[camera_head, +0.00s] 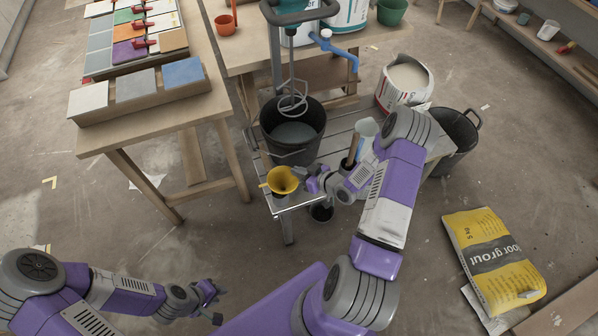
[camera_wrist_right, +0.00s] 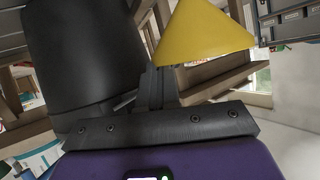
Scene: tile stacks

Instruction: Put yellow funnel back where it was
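The yellow funnel (camera_head: 282,180) is at the left front corner of the low grey bench, wide mouth up, in the head view. My right gripper (camera_head: 309,184) is at its right side. In the right wrist view the funnel's cone (camera_wrist_right: 205,35) shows at the fingertips of my right gripper (camera_wrist_right: 160,78), which look closed on its rim. Whether the funnel rests on the bench or hangs above it is hard to tell. My left gripper (camera_head: 216,303) is empty and open, low at the bottom of the head view, far from the funnel.
A black bucket (camera_head: 293,150) with a mixer (camera_head: 292,100) stands behind the funnel on the grey bench (camera_head: 340,140). A white-and-red bucket (camera_head: 405,85), a dark bucket (camera_head: 455,135) and a grout bag (camera_head: 492,260) are to the right. A tile table (camera_head: 160,115) is left.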

